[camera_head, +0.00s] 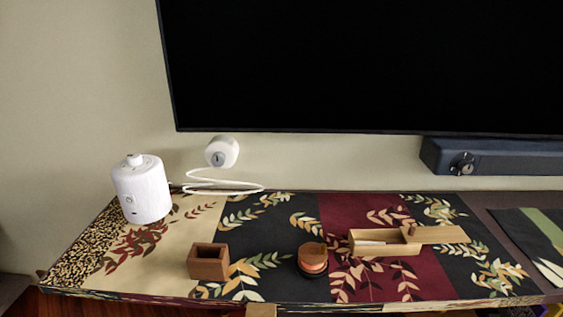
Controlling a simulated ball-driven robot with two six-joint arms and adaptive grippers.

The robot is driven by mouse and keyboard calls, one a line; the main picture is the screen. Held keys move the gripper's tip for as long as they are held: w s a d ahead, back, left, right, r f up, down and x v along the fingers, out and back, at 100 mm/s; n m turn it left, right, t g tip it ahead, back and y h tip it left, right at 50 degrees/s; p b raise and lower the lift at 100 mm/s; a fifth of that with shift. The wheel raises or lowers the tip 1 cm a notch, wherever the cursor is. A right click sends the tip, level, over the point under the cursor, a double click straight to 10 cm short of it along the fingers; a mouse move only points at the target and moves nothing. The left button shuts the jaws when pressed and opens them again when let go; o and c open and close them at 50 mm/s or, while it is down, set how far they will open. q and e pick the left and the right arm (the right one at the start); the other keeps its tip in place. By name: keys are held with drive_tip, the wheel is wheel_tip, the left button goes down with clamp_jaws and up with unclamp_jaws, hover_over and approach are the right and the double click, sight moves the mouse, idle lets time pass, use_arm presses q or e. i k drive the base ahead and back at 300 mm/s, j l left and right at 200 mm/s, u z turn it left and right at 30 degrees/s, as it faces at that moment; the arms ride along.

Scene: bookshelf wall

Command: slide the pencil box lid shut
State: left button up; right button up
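The wooden pencil box (385,250) lies on the patterned cloth right of centre, its left part open with something pale inside. Its flat wooden lid (442,235) is slid out to the right and covers only the box's right end. A small darker knob (413,229) stands near the lid's left end. Neither of my grippers can be made out in the head view.
A small square wooden cup (208,262) and a round stacked item (312,260) stand left of the box. A white cylindrical device (143,189) with a cable stands at the back left. A dark soundbar (490,156) and a large black screen (370,65) are behind.

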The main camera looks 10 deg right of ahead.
sight(413, 235)
drive_tip(key=z, duration=1.4)
